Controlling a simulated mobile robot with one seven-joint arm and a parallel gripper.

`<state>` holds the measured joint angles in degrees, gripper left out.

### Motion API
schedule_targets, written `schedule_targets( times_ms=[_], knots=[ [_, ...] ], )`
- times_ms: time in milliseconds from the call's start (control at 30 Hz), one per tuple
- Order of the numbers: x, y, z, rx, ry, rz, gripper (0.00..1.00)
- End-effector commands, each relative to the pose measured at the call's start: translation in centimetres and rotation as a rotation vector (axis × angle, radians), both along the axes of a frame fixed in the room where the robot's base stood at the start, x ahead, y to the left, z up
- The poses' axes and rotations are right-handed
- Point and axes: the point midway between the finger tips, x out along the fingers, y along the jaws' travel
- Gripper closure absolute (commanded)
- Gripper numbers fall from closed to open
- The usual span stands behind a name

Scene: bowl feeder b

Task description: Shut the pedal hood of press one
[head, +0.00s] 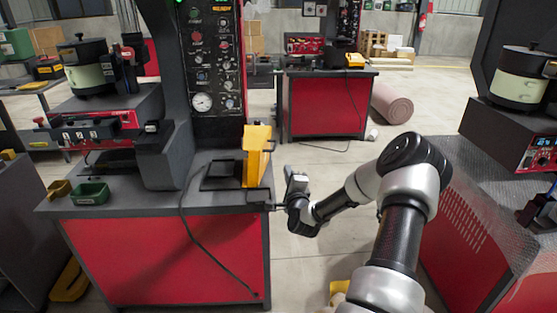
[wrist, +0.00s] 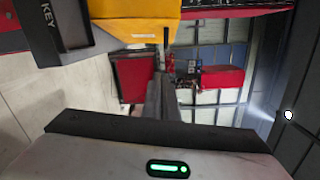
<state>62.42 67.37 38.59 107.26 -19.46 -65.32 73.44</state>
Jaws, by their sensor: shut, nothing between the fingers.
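The yellow pedal hood (head: 257,155) stands upright at the right end of the bench of press one (head: 165,250), beside a flat black plate (head: 222,176); it looks raised. In the wrist view a yellow surface, likely the same hood (wrist: 140,28), fills part of the top edge. My gripper (head: 272,207) is at the bench's front right corner, below and just right of the hood, pointing left. Its fingers (wrist: 164,92) are shut and empty. I cannot tell whether they touch anything.
A cable (head: 190,225) hangs down the bench front. Green bin (head: 90,193) stands left.

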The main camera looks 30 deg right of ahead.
Motion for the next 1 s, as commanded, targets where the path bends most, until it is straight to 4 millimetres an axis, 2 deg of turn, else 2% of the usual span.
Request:
schedule_targets(
  times_ms=[33, 133, 267, 700, 800, 1000],
  knots=[
    [-0.4, -0.9, -0.6, 0.027, -0.029, -0.027, 1.00],
    [-0.6, -1.7, -0.7, 0.046, -0.057, -0.052, 1.00],
    [0.4, -2.3, -0.6, 0.046, -0.062, -0.054, 1.00],
    [8.6, -6.0, -0.7, 0.046, -0.058, -0.053, 1.00],
    [9.5, -4.4, 0.0, 0.047, -0.058, -0.049, 1.00],
    [10.5, -3.1, 0.4, 0.047, -0.056, -0.052, 1.00]
  ],
)
